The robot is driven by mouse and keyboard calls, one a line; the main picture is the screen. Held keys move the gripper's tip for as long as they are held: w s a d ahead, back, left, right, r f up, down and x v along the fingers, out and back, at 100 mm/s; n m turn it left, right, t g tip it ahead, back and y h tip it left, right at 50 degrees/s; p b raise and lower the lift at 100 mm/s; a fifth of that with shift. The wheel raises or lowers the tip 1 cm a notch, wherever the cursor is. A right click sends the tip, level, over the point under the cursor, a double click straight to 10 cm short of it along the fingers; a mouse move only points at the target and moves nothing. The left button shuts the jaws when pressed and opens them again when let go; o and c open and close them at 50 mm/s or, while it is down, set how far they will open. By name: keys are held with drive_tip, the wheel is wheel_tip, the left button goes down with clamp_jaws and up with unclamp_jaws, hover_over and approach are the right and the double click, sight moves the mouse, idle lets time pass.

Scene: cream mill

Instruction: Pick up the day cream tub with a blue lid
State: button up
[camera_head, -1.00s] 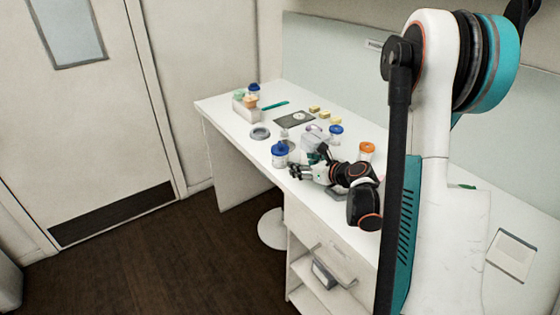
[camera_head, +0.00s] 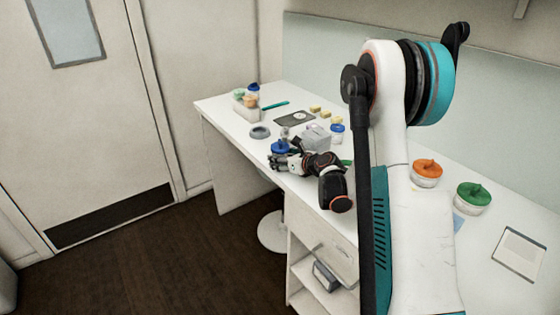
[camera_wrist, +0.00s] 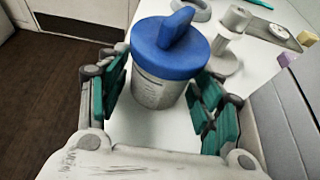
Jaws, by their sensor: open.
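A tub with a blue lid (camera_wrist: 168,50) stands upright on the white table in the wrist view. Its body is grey and clear, and any label is too small to read. My gripper (camera_wrist: 160,95) is open, with its green finger pads on the left and right of the tub and the tub partly between them. In the head view the blue-lidded tub (camera_head: 280,147) is partly hidden behind my gripper (camera_head: 276,163). Another blue-lidded tub (camera_head: 337,133) stands further right, beyond a grey box.
The grey box (camera_head: 315,137) stands close to my gripper's right; it also shows in the wrist view (camera_wrist: 285,115). A small pale post-like item (camera_wrist: 232,38) and a grey ring (camera_head: 260,132) are near the tub. Orange-lidded (camera_head: 427,173) and green-lidded (camera_head: 472,197) tubs stand right.

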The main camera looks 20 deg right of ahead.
drive_tip(key=c, duration=1.1)
drive_tip(key=shift+o, duration=0.2)
drive_tip(key=shift+r, duration=0.2)
wheel_tip(320, 180, up, 20)
drive_tip(key=p, duration=0.6)
drive_tip(key=shift+p, duration=0.3)
drive_tip(key=shift+f, duration=0.15)
